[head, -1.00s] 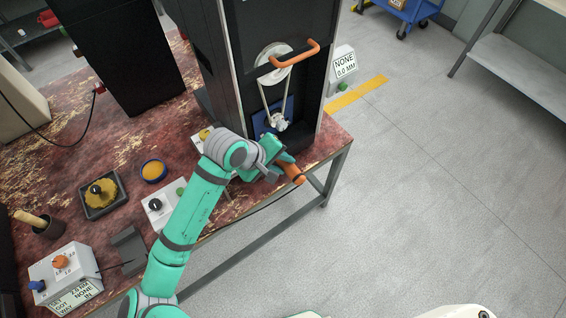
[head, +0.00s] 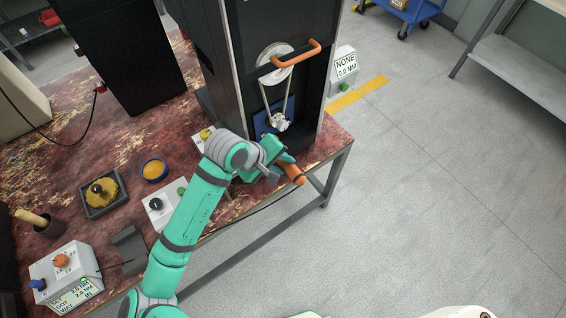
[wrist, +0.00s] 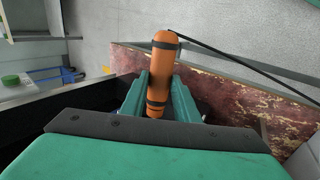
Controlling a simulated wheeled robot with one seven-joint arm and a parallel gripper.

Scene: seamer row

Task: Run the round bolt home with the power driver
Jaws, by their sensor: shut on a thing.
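My gripper (head: 277,164) is shut on the orange power driver (head: 293,174) at the front of the open black machine (head: 307,139). In the wrist view the orange driver body with black bands (wrist: 162,60) stands between my two green fingers. The driver's tip is hidden. A silver hub (head: 279,122) sits on a blue plate (head: 262,121) inside the machine, with a belt running up to a pale wheel (head: 273,52). I cannot make out the round bolt.
An orange handle (head: 297,54) juts from the machine above the opening. A gauge box (head: 344,66) reads NONE, 0.0 MM. A blue-rimmed bowl (head: 154,170), a black tray (head: 101,196) and a knob box (head: 160,205) stand on the worn red bench. A cable runs along its front edge.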

